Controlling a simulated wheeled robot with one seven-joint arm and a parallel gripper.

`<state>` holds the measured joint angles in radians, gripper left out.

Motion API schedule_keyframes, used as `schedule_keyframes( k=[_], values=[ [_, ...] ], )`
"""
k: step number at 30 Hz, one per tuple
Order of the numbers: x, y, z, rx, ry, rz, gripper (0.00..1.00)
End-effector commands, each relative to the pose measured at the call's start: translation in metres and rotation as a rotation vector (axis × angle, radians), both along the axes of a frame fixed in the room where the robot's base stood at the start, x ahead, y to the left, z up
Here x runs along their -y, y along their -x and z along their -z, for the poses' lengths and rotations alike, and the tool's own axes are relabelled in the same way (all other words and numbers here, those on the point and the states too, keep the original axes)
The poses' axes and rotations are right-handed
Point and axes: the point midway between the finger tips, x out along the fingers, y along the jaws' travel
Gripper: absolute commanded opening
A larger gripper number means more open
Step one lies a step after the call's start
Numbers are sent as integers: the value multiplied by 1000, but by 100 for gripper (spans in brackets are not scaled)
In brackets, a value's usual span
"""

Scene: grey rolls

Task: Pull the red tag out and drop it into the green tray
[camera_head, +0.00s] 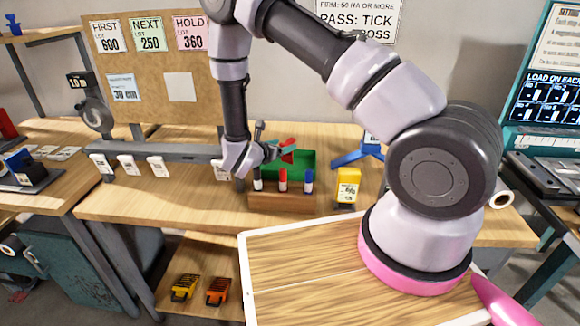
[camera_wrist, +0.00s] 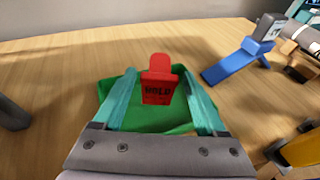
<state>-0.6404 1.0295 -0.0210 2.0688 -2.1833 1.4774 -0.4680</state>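The red tag (camera_wrist: 158,82), marked HOLD, sits between the teal fingertips of my gripper (camera_wrist: 157,72) in the wrist view. The green tray (camera_wrist: 170,124) lies on the bench below and behind the tag, partly hidden by the fingers and tag. In the head view the red tag (camera_head: 289,144) shows at the end of my gripper (camera_head: 284,151), over the back left part of the green tray (camera_head: 306,164). It appears raised above the tray floor.
A wooden block (camera_head: 282,201) with white, red and blue capped items stands in front of the tray. A yellow object (camera_head: 347,187) and a blue stand (camera_head: 358,156) are to its right. A grey rail (camera_head: 165,151) runs left. Bare bench lies behind the tray.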

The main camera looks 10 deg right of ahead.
Motion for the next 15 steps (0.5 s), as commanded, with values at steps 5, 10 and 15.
schedule_keyframes(
  k=[5,10,15],
  values=[
    [0,0,0,0,0,0,99],
    [0,0,-1,0,0,0,99],
    [-1,-1,-15,2,0,-2,99]
  ],
)
